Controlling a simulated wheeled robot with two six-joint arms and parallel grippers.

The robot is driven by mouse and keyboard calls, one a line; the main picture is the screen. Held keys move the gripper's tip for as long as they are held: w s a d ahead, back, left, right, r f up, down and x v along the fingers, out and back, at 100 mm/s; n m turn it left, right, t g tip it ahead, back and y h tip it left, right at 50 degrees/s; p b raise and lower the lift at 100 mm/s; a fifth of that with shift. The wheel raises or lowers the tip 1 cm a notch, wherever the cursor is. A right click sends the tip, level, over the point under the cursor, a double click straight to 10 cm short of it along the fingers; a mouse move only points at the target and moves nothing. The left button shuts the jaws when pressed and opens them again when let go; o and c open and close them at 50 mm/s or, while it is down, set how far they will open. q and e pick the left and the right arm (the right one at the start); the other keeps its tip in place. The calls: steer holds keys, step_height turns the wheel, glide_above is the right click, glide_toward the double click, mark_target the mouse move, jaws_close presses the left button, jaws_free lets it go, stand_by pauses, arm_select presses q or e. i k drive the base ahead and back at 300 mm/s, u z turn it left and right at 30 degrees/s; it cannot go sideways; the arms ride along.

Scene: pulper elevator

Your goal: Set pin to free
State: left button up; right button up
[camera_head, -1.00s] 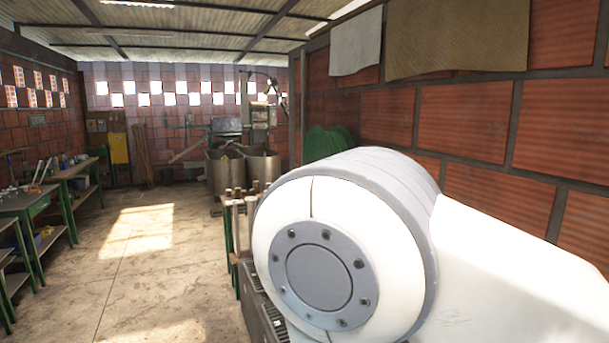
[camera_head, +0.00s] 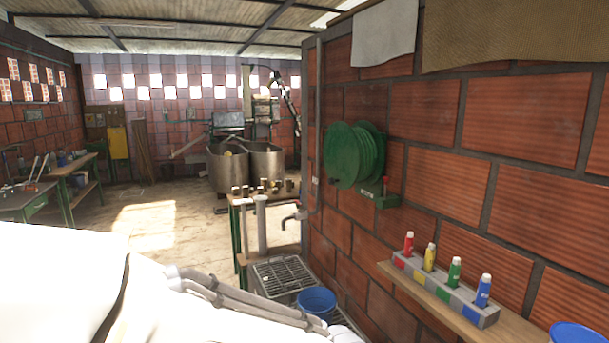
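A green hose reel (camera_head: 354,155) is mounted on the brick wall right of centre. A small green bracket (camera_head: 384,199) sits on the wall at its lower right. A small red-topped pin or lever (camera_head: 385,184) stands up from that bracket; it is too small to tell its setting. White parts of my own arm, with grey hoses along it, fill the lower left. Neither gripper is in view.
A wooden shelf (camera_head: 400,283) on the right wall holds a grey block (camera_head: 455,303) with several coloured bottles. A blue bucket (camera_head: 317,301) stands by a grate (camera_head: 284,275) below the tap (camera_head: 296,217). Metal tanks (camera_head: 228,169) stand farther back. The floor at left is open.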

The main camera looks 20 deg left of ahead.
mark_target(386, 178)
steer(key=u, duration=0.2)
steer(key=i, duration=0.5)
steer(key=k, duration=0.5)
steer(key=u, duration=1.3)
steer(key=i, duration=2.5)
steer(key=z, duration=2.9)
